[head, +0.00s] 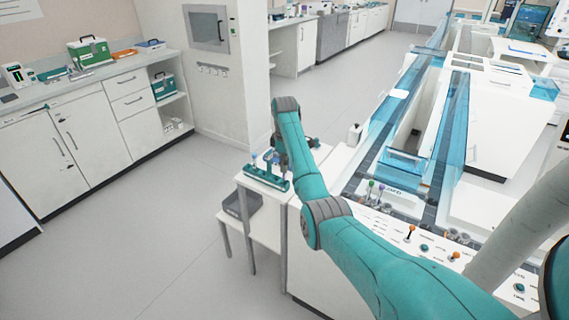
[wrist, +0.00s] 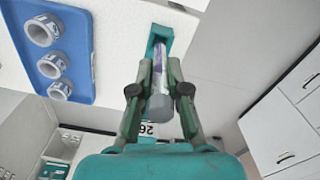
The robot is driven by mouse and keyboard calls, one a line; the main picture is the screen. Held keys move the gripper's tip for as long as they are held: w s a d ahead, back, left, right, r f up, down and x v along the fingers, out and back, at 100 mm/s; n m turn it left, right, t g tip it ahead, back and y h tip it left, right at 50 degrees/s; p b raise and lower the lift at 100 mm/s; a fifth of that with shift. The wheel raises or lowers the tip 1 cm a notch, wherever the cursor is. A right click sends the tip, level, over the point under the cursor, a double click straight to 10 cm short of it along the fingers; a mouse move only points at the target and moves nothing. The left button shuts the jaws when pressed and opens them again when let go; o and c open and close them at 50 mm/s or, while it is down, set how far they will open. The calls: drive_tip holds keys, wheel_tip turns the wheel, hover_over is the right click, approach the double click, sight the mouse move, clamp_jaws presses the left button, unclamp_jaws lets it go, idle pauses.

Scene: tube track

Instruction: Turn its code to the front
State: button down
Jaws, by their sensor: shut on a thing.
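In the wrist view my gripper (wrist: 159,75) is shut on a tube (wrist: 159,62) with a grey cap (wrist: 160,106). The tube's body is pale with a purplish patch; no code is readable on it. The tube's far end is at a teal piece (wrist: 160,36); I cannot tell whether it sits in it. In the head view my arm reaches over a small white table, and its end is mostly hidden behind the arm. A teal rack (head: 262,178) with several tubes stands there, just left of the arm.
In the wrist view a blue tray (wrist: 86,62) holds three grey ring-shaped holders (wrist: 53,66). In the head view the track with clear blue walls (head: 447,130) and a panel of knobs (head: 425,247) lie right of the arm. The floor (head: 160,230) at left is clear.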

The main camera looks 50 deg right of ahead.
sight(285, 180)
drive_tip(key=shift+f, duration=1.95)
drive_tip(key=n, duration=0.4)
drive_tip(key=shift+n, duration=0.3)
drive_tip(key=n, duration=0.5)
drive_tip(key=shift+n, duration=0.3)
drive_tip(key=n, duration=0.9)
drive_tip(key=shift+n, duration=0.4)
drive_tip(key=shift+f, duration=0.15)
